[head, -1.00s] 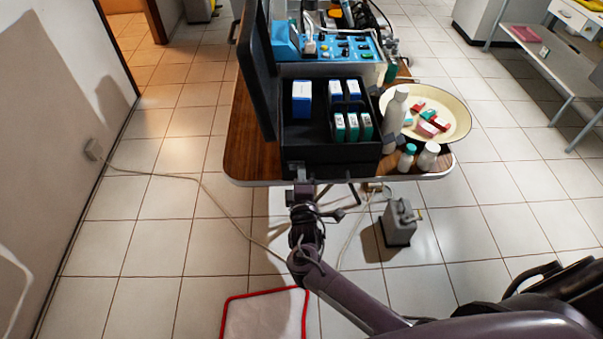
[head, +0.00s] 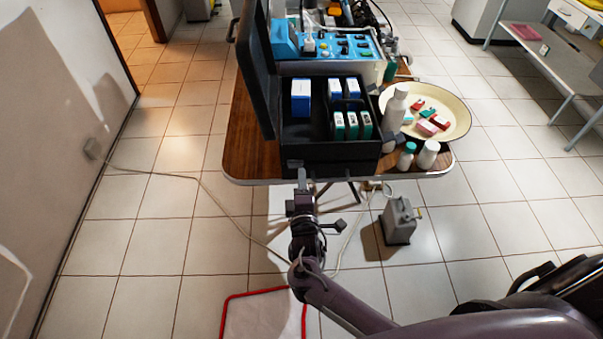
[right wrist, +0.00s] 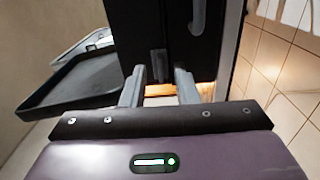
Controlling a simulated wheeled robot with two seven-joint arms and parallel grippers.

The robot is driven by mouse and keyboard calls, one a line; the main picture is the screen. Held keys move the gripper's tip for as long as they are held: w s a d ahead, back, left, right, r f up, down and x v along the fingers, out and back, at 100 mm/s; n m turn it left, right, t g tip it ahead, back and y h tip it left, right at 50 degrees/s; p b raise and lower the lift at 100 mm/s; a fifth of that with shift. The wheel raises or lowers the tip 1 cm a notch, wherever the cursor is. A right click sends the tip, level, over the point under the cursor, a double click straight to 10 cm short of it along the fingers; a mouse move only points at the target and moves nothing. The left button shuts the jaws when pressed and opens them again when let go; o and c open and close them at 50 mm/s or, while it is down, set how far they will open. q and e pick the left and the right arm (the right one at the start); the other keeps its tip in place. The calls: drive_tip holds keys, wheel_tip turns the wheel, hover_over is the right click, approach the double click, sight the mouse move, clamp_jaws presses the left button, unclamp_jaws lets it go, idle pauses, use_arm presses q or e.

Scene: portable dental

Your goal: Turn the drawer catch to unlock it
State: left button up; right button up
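The black case (head: 330,158) with its lid raised stands at the near edge of the table. My right gripper (head: 302,178) is just in front of the case's near face, at its left part. In the right wrist view, my right gripper (right wrist: 160,88) has its two grey fingers apart. A small dark piece (right wrist: 158,66), which looks like the drawer catch, shows on the black face ahead, in line with the gap between the fingers. I cannot tell which way it is turned. The catch cannot be made out in the head view. My left gripper is not in view.
The case holds blue and green boxes (head: 352,122). A cream plate (head: 455,112) with small boxes and several white bottles (head: 428,154) stand to its right on the wooden table (head: 243,150).

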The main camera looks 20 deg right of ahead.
drive_tip(key=v, duration=0.4)
drive_tip(key=shift+s+a, duration=0.1)
drive_tip(key=shift+s, duration=0.15)
drive_tip(key=s+d+f+m+g+y, duration=0.2)
drive_tip(key=s+f+g, duration=0.35)
drive_tip(key=f, duration=0.85)
drive_tip(key=s+d+f+m+g+y, duration=0.1)
drive_tip(key=s+d+f+m+g, duration=0.15)
drive_tip(key=s+f, duration=0.8)
drive_tip(key=s+d+f+m+g+y, duration=0.1)
drive_tip(key=s+f+m+g, duration=0.3)
drive_tip(key=s+f, duration=0.4)
drive_tip(key=s+d+f+m+g+y, duration=0.1)
drive_tip(key=s+f+m+g, duration=0.2)
drive_tip(key=s+f, duration=0.6)
drive_tip(key=s+g, duration=0.1)
drive_tip(key=s, duration=0.7)
drive_tip(key=shift+m, duration=0.35)
